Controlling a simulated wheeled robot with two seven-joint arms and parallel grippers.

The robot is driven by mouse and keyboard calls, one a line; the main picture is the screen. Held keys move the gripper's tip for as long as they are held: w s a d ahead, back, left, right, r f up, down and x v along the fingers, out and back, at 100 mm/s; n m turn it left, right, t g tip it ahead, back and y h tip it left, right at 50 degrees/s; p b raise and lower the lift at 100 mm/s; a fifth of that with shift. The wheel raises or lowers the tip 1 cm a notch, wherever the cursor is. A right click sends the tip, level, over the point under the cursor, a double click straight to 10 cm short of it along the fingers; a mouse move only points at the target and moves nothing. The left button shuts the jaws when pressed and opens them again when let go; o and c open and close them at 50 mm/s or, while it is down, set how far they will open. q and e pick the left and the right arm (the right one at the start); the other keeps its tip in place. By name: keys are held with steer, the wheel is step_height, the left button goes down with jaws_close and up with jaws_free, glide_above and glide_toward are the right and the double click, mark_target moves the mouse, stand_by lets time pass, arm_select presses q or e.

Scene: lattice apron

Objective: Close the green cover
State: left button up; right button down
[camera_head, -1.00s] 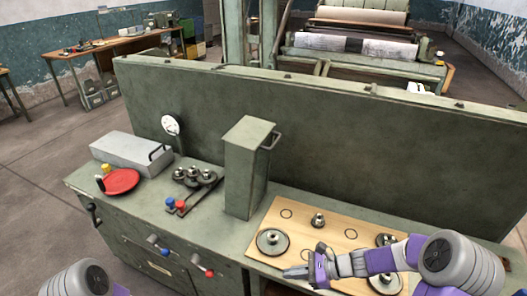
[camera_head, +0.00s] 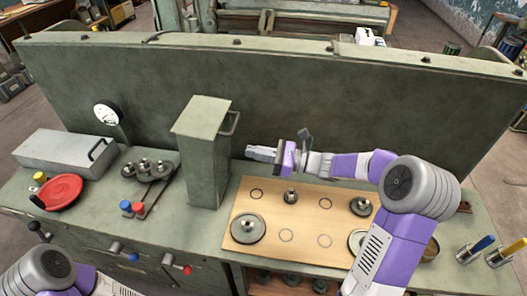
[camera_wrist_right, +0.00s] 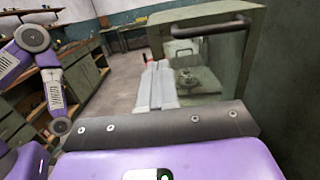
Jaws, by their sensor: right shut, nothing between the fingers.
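The green cover (camera_head: 201,150) is a tall box standing upright on the bench, left of the wooden board. Its metal handle (camera_head: 230,123) sticks out on the upper right side. In the right wrist view the cover (camera_wrist_right: 248,70) fills the upper right, with the handle (camera_wrist_right: 210,25) across its top. My right gripper (camera_head: 262,153) is shut and empty, right of the cover and lower than the handle, apart from the handle. Its closed fingers (camera_wrist_right: 158,84) show in the right wrist view. My left arm shows at the lower left; its gripper is out of view.
The wooden board (camera_head: 265,238) carries several gears and drawn circles. Left of the cover are a gear cluster (camera_head: 150,168), a red dish (camera_head: 62,191) and a grey box (camera_head: 66,153). A high green panel (camera_head: 300,95) stands behind. Colored handles (camera_head: 475,249) are at the right.

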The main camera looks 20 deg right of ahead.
mark_target(214, 144)
steer(key=x, duration=0.7)
steer(key=shift+w+a+f+b, duration=0.1)
steer(key=shift+w+a+b, duration=0.15)
steer(key=shift+a+b, duration=0.1)
steer(key=shift+w+a, duration=0.3)
steer(key=shift+a, duration=0.1)
